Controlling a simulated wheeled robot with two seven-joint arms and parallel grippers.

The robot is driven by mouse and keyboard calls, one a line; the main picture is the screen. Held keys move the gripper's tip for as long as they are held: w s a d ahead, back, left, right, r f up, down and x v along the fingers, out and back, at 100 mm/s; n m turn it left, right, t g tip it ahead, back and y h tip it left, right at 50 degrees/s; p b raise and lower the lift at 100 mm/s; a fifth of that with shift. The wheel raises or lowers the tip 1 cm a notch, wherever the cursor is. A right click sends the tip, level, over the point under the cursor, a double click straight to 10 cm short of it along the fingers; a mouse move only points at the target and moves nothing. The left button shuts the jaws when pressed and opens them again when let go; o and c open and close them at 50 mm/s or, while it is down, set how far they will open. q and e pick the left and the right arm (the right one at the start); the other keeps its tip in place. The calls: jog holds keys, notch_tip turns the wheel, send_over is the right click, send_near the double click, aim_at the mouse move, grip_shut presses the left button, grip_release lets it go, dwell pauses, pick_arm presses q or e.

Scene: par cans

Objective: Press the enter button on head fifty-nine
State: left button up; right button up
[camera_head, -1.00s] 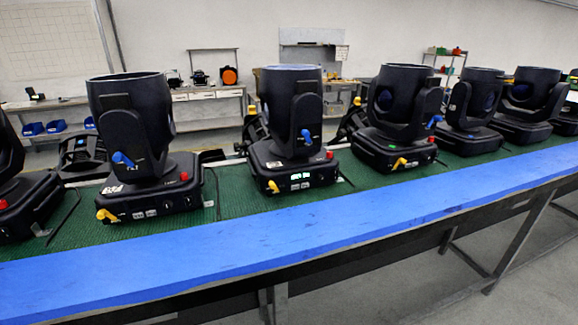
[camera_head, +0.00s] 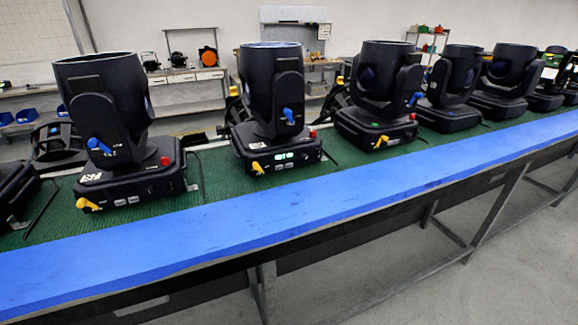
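Several black moving-head lights stand in a row on a green belt behind a blue table edge. One head (camera_head: 272,110) left of the middle has a lit greenish display (camera_head: 284,156) on its base, too small to read. It has a yellow lever, a blue lever and a red button (camera_head: 313,133). The head to its left (camera_head: 112,130) has a red button (camera_head: 165,160) and no lit display. Another head (camera_head: 378,95) stands to the right. I cannot read which one is fifty-nine, and no enter button can be made out. Neither gripper is in view.
The blue edge (camera_head: 300,218) runs across the front, rising to the right, with the green belt (camera_head: 215,190) behind it. Metal legs (camera_head: 497,212) stand below it on open grey floor. Benches and a shelf (camera_head: 428,45) stand along the back wall.

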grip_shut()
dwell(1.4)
